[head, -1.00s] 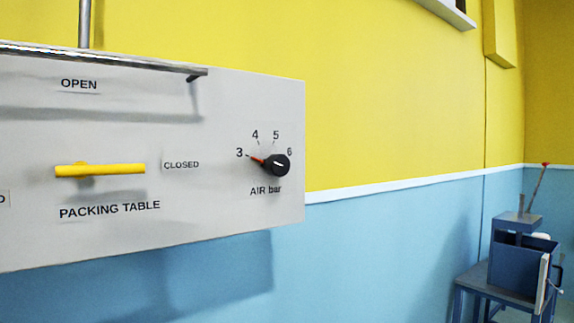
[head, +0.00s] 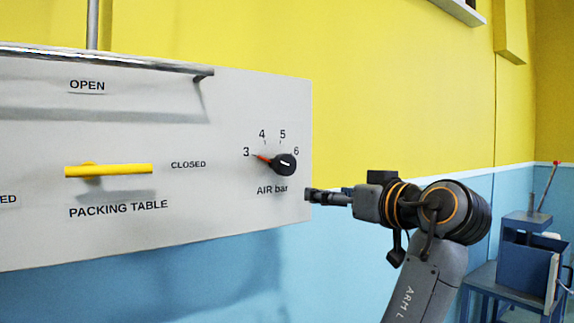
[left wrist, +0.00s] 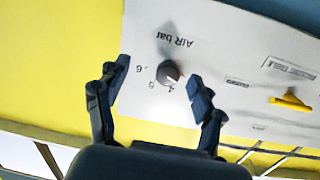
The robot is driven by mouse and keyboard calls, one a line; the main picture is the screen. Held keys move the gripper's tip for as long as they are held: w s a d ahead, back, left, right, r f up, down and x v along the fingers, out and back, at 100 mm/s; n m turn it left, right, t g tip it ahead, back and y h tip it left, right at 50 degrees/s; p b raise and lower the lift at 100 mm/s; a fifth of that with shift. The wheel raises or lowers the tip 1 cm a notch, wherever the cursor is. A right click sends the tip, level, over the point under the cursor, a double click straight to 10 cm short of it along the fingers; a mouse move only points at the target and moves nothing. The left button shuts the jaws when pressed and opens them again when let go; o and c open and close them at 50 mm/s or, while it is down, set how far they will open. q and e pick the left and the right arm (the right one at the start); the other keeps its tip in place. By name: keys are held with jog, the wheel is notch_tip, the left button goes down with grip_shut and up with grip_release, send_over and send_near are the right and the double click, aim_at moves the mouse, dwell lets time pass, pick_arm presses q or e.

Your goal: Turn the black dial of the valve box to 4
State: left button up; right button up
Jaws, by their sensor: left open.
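The black dial (head: 284,164) sits at the right end of the pale grey valve box (head: 225,215), above the "AIR bar" label. Its orange pointer (head: 264,158) points towards the 3; the 4, 5 and 6 are printed around it. The dial also shows in the left wrist view (left wrist: 168,73), upside down. My left gripper (head: 312,195) is to the right of and below the dial in the head view, apart from it. In the left wrist view the open fingers (left wrist: 160,75) appear either side of the dial, nothing between them. My right gripper is not in view.
A yellow handle (head: 110,170) sticks out on the box left of the dial, by the "CLOSED" label. A metal rail (head: 120,60) runs along the top of the box. A blue stand with a bin (head: 528,262) stands at the far right.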

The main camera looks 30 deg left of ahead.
pick_arm(q)
jog(key=n+y, duration=0.1)
send_near(288, 164)
jog(key=d, duration=0.3)
jog(key=shift+n+g, duration=0.3)
jog(key=shift+g, duration=0.1)
jog(key=p+x, duration=0.2)
jog(key=x, duration=0.2)
jog(key=p+x, duration=0.2)
jog(key=x, duration=0.3)
jog(key=p+x, duration=0.3)
jog(key=x, duration=0.1)
jog(key=shift+s+a+r, duration=0.15)
jog(key=shift+s+a, duration=0.05)
jog(key=shift+a, duration=0.15)
jog(key=shift+w+a, duration=0.15)
jog(key=shift+a, duration=0.1)
jog(key=shift+c, duration=0.4)
jog(key=c, duration=1.1)
